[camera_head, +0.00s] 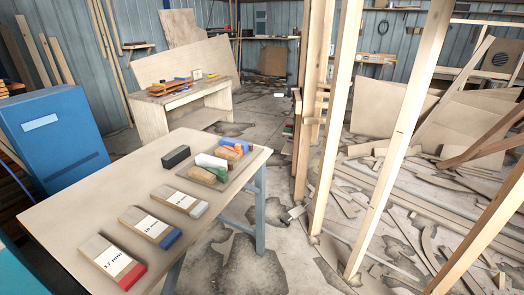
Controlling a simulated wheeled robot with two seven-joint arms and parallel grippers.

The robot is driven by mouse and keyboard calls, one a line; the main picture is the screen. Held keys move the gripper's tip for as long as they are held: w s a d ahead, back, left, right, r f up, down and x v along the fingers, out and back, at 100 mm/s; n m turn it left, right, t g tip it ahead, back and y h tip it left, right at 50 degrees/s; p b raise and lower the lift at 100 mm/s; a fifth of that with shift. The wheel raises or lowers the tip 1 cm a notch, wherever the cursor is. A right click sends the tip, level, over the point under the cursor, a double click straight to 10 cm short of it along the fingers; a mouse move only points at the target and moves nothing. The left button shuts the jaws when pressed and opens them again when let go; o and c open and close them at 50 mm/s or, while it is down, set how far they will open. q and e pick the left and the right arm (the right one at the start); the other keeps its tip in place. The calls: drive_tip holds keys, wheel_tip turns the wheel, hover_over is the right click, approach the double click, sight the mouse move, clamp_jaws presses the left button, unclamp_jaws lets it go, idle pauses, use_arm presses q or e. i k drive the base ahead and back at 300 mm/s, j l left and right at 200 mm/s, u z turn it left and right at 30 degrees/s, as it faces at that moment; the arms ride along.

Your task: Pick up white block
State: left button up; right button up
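The white block (211,161) lies in the shallow tray (237,172) at the far right of the wooden table (100,192). Other blocks crowd around it in the tray, with a black block (176,157) just left of it on the table. Wooden, orange, blue and green blocks are close by to its right and front. Neither of my grippers shows in the head view.
Three labelled wooden pieces with red (132,276), blue (170,238) and grey (199,210) ends lie along the table. Upright timber posts (337,115) stand to the right. A blue cabinet (53,135) stands at left. Scraps litter the floor.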

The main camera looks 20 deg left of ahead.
sight(203, 160)
drive_tip(key=u, duration=1.2)
drive_tip(key=l, duration=0.1)
drive_tip(key=i+u, duration=0.05)
